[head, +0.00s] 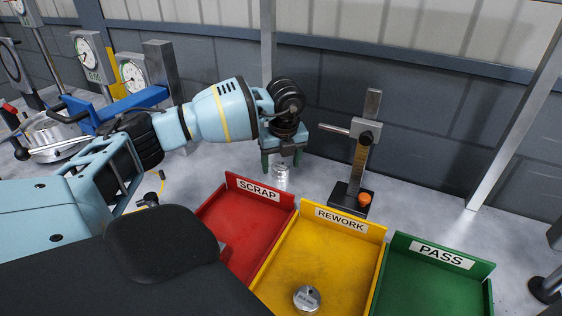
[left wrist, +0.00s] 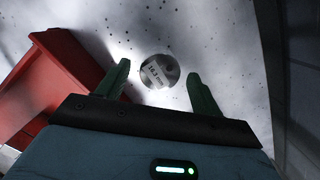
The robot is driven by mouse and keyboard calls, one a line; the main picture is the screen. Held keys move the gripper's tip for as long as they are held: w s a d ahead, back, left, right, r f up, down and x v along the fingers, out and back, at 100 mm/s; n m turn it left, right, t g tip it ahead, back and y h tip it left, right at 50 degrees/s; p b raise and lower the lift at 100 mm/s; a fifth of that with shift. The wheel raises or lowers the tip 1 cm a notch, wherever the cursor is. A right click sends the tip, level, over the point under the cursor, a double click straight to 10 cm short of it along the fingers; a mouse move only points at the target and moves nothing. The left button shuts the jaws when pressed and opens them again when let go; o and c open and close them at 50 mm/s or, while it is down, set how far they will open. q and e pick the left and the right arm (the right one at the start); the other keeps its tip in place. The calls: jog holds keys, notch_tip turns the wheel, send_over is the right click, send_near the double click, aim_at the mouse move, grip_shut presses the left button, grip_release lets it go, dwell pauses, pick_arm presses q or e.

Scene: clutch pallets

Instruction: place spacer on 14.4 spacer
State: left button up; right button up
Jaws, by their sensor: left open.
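A shiny metal spacer (head: 281,181) stands on the grey bench behind the red bin; whether it is one piece or a stack, I cannot tell. In the left wrist view its round top (left wrist: 158,71) carries a printed label, too small to read surely. My left gripper (head: 282,169) points down over it with green fingers apart. In the left wrist view the spacer shows between the fingertips (left wrist: 157,72), with visible gaps on both sides. Another round metal piece with a label (head: 307,298) lies in the yellow bin. My right gripper is not in view.
Red SCRAP (head: 232,180), yellow REWORK (head: 348,223) and green PASS (head: 442,253) bins stand in front. A height gauge stand (head: 364,150) with an orange knob (head: 364,199) is right of the gripper. Dial gauges (head: 90,58) stand at left. A wall runs behind.

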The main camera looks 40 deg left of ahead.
aim_at(283, 171)
pick_arm(q)
notch_tip(283, 171, up, 12)
jog(key=d, duration=0.1)
jog(key=shift+s+d, duration=0.3)
jog(key=shift+s, duration=0.1)
